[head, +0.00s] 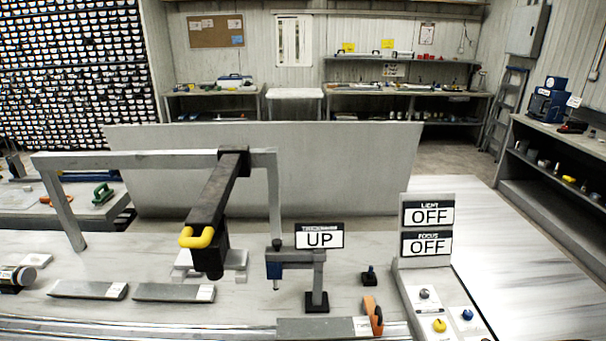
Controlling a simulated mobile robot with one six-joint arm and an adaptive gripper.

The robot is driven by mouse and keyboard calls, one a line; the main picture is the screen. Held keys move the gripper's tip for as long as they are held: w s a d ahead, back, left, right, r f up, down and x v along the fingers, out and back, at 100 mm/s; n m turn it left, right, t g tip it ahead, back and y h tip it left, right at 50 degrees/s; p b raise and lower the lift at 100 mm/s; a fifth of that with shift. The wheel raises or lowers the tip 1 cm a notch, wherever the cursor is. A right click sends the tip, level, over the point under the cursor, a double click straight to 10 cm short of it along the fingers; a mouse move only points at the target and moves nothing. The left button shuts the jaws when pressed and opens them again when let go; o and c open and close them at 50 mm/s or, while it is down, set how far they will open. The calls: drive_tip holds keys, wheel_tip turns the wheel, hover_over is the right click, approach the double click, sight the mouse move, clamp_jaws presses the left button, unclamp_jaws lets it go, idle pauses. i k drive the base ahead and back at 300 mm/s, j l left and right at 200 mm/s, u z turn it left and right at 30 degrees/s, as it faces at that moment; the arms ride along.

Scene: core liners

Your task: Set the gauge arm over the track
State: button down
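The gauge arm (298,257) is grey and sits atop a short dark-based post (318,299) at the front centre. It reaches left from the post and carries a blue gauge head (274,269) with a thin probe pointing down. The probe tip appears to hang over the bench top, behind the track. A sign above it reads "UP" (319,240). The track (150,330) is a pair of metal rails along the front edge, partly cut off by the frame. A grey slab (318,327) with a white label lies on it at the centre. My gripper is not in view.
A grey gantry (130,160) spans the bench, with a black beam (215,195) and yellow handle (196,238). Labelled slabs (173,292) lie left. An orange handle (373,315) stands beside the centre slab. A control panel (427,243) shows two "OFF" signs, with knobs below.

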sight(278, 258)
drive_tip(key=i+j, duration=0.35)
drive_tip(key=j, duration=0.15)
drive_tip(key=i+j+u, duration=0.1)
drive_tip(key=i+j, duration=0.25)
drive_tip(key=j, duration=0.2)
